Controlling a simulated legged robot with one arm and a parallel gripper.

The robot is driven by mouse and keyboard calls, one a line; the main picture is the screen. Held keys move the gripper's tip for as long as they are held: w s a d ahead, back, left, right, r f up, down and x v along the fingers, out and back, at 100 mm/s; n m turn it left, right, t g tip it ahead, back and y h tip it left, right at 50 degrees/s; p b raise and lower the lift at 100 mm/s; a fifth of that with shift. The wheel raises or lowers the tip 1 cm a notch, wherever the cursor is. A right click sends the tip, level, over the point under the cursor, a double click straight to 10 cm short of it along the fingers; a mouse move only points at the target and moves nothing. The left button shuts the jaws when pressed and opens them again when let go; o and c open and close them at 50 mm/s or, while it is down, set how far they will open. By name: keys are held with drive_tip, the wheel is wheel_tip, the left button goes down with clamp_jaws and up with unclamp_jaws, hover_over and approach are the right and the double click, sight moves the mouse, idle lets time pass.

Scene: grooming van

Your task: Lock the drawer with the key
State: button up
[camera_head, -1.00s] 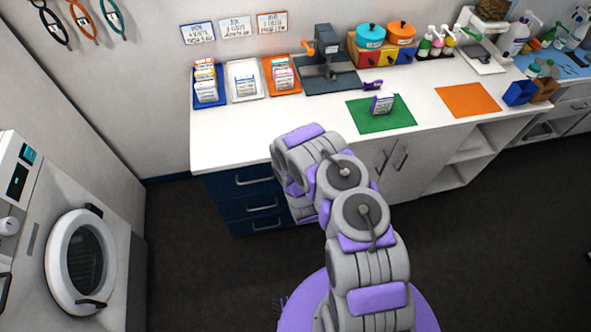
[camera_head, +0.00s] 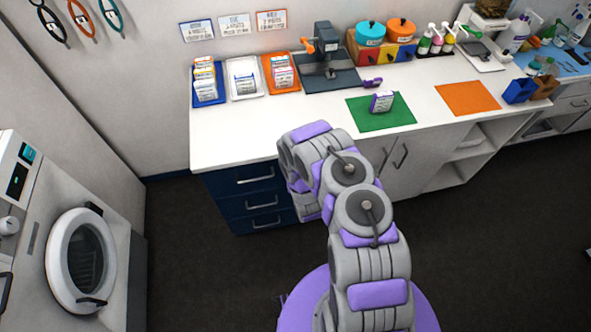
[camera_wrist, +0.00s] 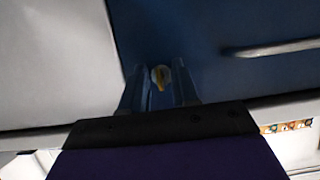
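The blue drawer unit (camera_head: 250,190) stands under the left end of the white counter, its three drawers shut. In the wrist view its dark blue front (camera_wrist: 215,25) fills the upper right. A small round pale lock with a yellowish key-like piece (camera_wrist: 160,77) shows on that front. My gripper (camera_wrist: 160,85) points at it with one finger on each side. The fingers are apart, and narrow gaps seem to show beside the piece. Whether the key is in the lock is too small to tell. In the head view my arm hides the gripper and lock.
A drawer handle (camera_wrist: 270,48) lies right of my fingers in the wrist view. The counter (camera_head: 235,135) overhangs the drawers. A white front-loading machine (camera_head: 50,250) stands at left. The dark floor between it and the drawers is clear.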

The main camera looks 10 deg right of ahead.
drive_tip(key=shift+o, duration=0.4)
drive_tip(key=shift+r, duration=0.2)
drive_tip(key=p+v, duration=1.5)
drive_tip(key=v, duration=0.2)
drive_tip(key=shift+s, duration=0.2)
idle(0.3)
